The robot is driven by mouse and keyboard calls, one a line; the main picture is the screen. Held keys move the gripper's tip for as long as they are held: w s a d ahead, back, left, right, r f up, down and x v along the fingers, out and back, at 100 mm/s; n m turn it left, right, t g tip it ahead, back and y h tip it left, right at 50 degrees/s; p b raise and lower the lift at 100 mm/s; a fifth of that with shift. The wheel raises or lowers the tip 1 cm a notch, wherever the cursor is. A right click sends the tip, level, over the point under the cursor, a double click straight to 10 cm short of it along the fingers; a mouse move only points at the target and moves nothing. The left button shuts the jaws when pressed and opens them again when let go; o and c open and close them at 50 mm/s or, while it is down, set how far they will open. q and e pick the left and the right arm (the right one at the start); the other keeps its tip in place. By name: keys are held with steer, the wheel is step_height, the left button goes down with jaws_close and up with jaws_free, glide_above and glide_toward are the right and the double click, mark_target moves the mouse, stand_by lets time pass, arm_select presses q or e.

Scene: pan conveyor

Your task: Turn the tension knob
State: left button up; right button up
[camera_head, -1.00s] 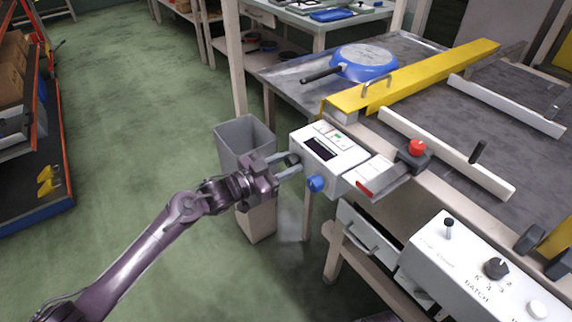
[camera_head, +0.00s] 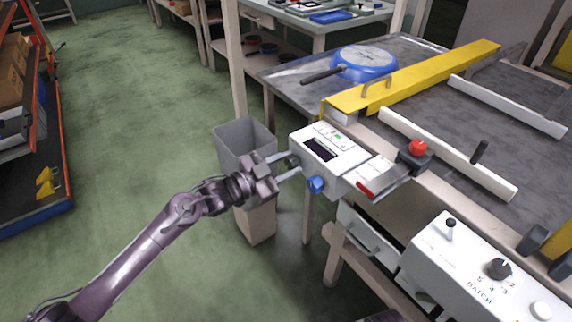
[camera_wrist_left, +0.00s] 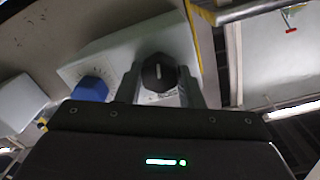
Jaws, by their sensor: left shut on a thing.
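A white control box (camera_head: 336,150) with a dark display is fixed at the near left corner of the conveyor. A black knob (camera_head: 293,160) sits on its left face. My left gripper (camera_head: 291,165) reaches in from the left, with its two fingers on either side of this knob. In the left wrist view the black knob (camera_wrist_left: 158,73), with a pale mark line, sits between the fingers, which are shut on it. A blue knob (camera_head: 316,185) is on the same box, just beside the lower finger. I cannot read any knob label. My right gripper is not in view.
A grey bin (camera_head: 243,137) stands behind my left wrist. A red button (camera_head: 418,147) is right of the box. A white batch panel (camera_head: 470,272) is at the lower right. A blue pan (camera_head: 364,63) lies on the conveyor table.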

arm_select(q)
steer(key=o, duration=1)
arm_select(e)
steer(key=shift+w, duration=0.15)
arm_select(q)
steer(key=v, duration=0.7)
steer(key=shift+s+a+p, duration=0.25)
steer(key=shift+a+p, duration=0.05)
steer(key=shift+a, duration=0.05)
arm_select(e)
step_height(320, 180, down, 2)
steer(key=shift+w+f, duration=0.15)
